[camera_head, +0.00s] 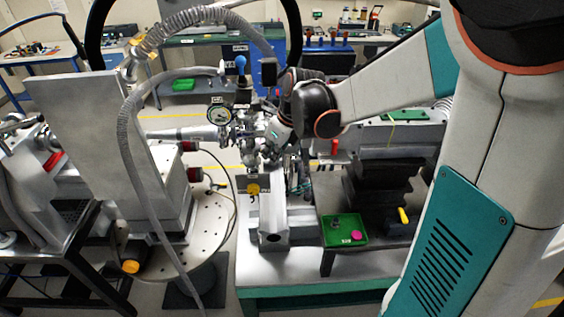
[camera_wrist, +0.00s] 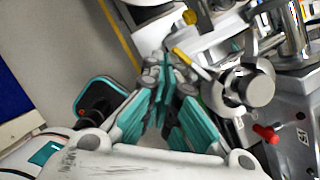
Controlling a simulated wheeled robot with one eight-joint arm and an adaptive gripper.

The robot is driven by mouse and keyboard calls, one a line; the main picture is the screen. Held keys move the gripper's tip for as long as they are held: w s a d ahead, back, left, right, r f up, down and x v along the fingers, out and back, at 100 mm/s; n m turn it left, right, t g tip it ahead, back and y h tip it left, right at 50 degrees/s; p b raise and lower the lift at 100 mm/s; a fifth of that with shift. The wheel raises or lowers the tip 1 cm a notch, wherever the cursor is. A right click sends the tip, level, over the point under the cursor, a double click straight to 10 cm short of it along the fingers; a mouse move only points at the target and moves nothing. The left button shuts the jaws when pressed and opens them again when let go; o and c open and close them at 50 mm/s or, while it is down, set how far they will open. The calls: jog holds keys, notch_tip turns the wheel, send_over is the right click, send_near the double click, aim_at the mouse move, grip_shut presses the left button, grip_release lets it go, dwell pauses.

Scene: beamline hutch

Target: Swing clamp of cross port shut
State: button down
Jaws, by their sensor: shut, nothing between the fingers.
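In the wrist view my gripper (camera_wrist: 165,66) has its teal fingers together and empty. Its tips are just left of a yellow-ended lever (camera_wrist: 183,56); I cannot tell whether they touch it. The lever runs toward a round metal port (camera_wrist: 256,90) with a ring-like clamp part (camera_wrist: 216,92) at its left side. How far the clamp stands open is unclear. In the head view the metal cross (camera_head: 246,128) sits mid-picture below a dial gauge (camera_head: 219,115). My arm reaches in from the right, and its end is hard to make out among the fittings.
A red-knobbed part (camera_wrist: 266,133) is at the lower right in the wrist view. A ribbed hose (camera_head: 135,120) loops down left of the cross. A green tray (camera_head: 343,230) with small parts lies on the near right. Bare floor shows left of my fingers.

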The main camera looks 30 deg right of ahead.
jog(key=shift+w+a+b, duration=0.25)
jog(key=shift+w+b, duration=0.2)
jog(key=shift+w, duration=0.65)
jog(key=shift+w+a+b, duration=0.2)
jog(key=shift+w+b, duration=0.2)
jog(key=shift+w, duration=0.7)
